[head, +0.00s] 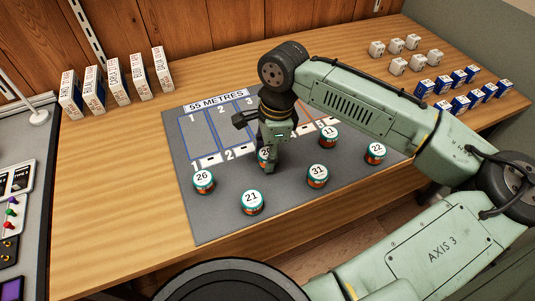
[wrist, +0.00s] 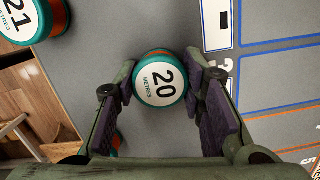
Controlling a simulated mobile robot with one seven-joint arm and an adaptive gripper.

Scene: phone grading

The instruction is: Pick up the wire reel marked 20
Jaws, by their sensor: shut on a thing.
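The wire reel marked 20 (wrist: 158,78) has a white round label, a teal rim and an orange side. It sits between the two dark finger pads of my gripper (wrist: 160,98) in the wrist view, and the pads press its sides. In the head view my gripper (head: 268,165) points down over the mat, and the reel marked 20 (head: 264,153) is partly hidden behind the fingers. I cannot tell whether the reel is clear of the mat. Below it in the wrist view, another reel (wrist: 117,142) is mostly hidden by my gripper.
Reels marked 26 (head: 204,182), 21 (head: 252,202), 31 (head: 317,176) and 22 (head: 375,153) stand around on the grey mat (head: 215,220). Upright boxes (head: 117,82) stand at back left. White (head: 397,66) and blue boxes (head: 460,103) stand at back right.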

